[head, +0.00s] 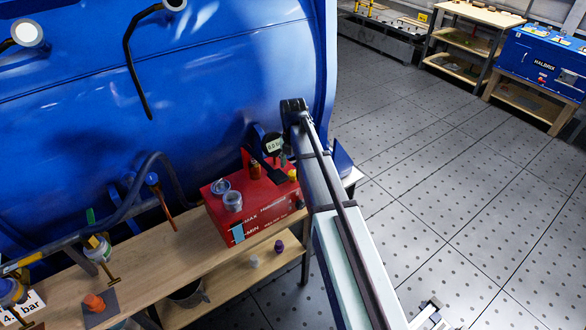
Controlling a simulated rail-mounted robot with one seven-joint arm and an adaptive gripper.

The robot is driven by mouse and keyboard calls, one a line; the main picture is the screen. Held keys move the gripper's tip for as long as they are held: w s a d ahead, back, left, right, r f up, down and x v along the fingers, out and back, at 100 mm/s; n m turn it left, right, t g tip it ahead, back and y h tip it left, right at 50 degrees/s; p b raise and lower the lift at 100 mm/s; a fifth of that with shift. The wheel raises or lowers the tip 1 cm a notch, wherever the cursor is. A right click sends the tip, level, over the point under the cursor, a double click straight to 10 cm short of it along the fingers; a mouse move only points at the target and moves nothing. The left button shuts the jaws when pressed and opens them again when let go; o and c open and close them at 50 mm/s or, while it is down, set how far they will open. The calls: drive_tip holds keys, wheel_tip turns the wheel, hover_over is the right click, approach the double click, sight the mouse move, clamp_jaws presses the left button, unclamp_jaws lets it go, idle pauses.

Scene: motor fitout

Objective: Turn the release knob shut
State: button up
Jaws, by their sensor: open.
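The red pump box (250,207) stands on the wooden bench against the blue machine. A digital gauge (274,146) stands above its back edge. A small yellow part (293,175) shows at the box's right end, close beside my arm. A small dark part sits below it on the right end face. I cannot tell which of these is the release knob, or how far it is turned. My arm rises from the bottom of the view and passes just right of the box, covering what lies behind it. I cannot make out my gripper or its fingers.
The large blue machine (190,75) fills the upper left. Hoses hang over the bench. The tiled floor (470,200) at right is open.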

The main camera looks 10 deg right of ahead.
sight(293, 173)
drive_tip(key=shift+f, duration=1.5)
drive_tip(key=shift+c, duration=0.3)
drive_tip(key=c, duration=1.1)
